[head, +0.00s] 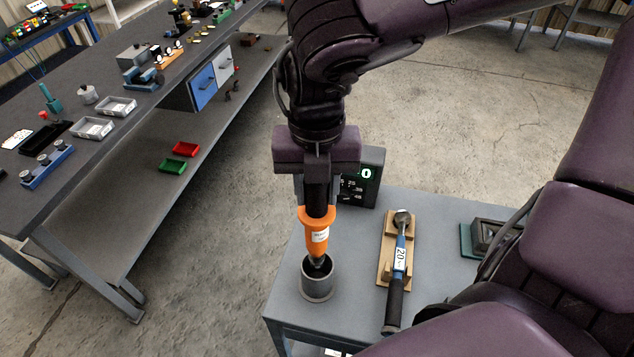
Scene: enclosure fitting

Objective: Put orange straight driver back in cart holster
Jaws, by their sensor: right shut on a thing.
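The orange straight driver (315,234) is held upright by my right gripper (318,190), which is shut on its dark upper body. The holster (318,283), a grey round cup, stands on the grey cart (350,285) near its left front corner. The driver's tip is at the cup's mouth, over or just inside the opening; I cannot tell how deep. The orange collar is above the rim. My left gripper is not in view.
A blue torque wrench (398,262) lies on a wooden cradle (385,247) right of the cup. A dark box with a green display (362,180) stands behind the driver. A long workbench (100,150) with trays is at left, across open floor.

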